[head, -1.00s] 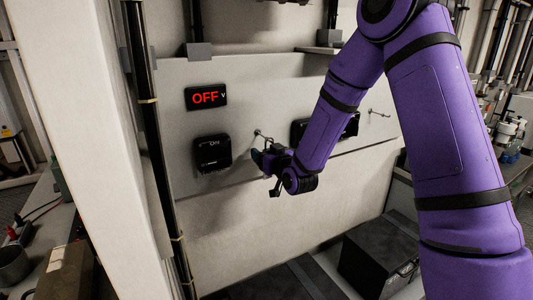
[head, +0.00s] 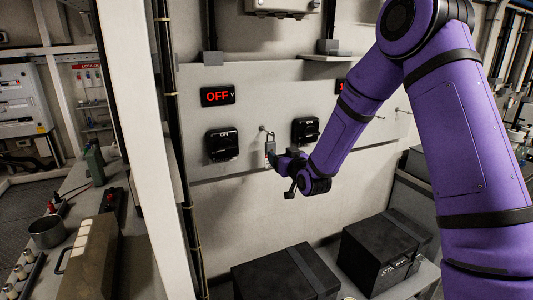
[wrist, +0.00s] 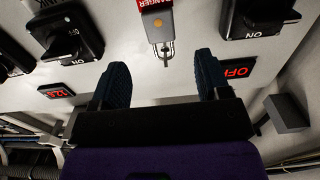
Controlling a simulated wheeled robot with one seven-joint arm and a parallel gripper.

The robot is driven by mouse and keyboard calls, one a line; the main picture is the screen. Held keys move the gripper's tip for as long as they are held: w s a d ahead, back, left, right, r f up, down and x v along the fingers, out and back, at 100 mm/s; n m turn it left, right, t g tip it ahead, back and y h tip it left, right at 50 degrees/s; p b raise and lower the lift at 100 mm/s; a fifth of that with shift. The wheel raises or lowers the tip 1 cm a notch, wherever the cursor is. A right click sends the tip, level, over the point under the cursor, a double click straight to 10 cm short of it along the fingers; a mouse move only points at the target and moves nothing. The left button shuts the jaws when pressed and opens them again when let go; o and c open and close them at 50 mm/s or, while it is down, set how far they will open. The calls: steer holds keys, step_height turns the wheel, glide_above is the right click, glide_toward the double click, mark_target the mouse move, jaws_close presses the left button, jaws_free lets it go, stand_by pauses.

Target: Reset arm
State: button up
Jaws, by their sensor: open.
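My gripper (head: 279,160) is open in the head view, in front of the pale panel. In the wrist view its two dark blue fingers (wrist: 160,78) are spread with nothing between them. A grey padlock (head: 270,148) with a red tag hangs from a small hook on the panel, just left of my gripper. In the wrist view the padlock (wrist: 158,25) shows beyond the fingertips, shackle lowest in the picture, below a red DANGER label. Whether a finger touches it in the head view I cannot tell. My arm reaches in from the right.
Black rotary switches (head: 223,143) (head: 305,130) sit on either side of the padlock. A display (head: 217,96) reads OFF. Black boxes (head: 285,275) (head: 380,255) stand below the panel. A white post (head: 140,130) and dark pole stand to the left, beside a cluttered bench.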

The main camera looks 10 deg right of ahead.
steer(key=s+d+r+g+h, duration=0.35)
steer(key=s+r+g, duration=0.25)
steer(key=s+r, duration=0.9)
steer(key=s+d+m+g, duration=0.1)
steer(key=s+d+g, duration=0.1)
steer(key=s, duration=1.3)
steer(key=s+d+m+g, duration=0.1)
steer(key=s+g, duration=0.3)
steer(key=s, duration=1.1)
steer(key=shift+d+r, duration=0.45)
steer(key=shift+c, duration=0.2)
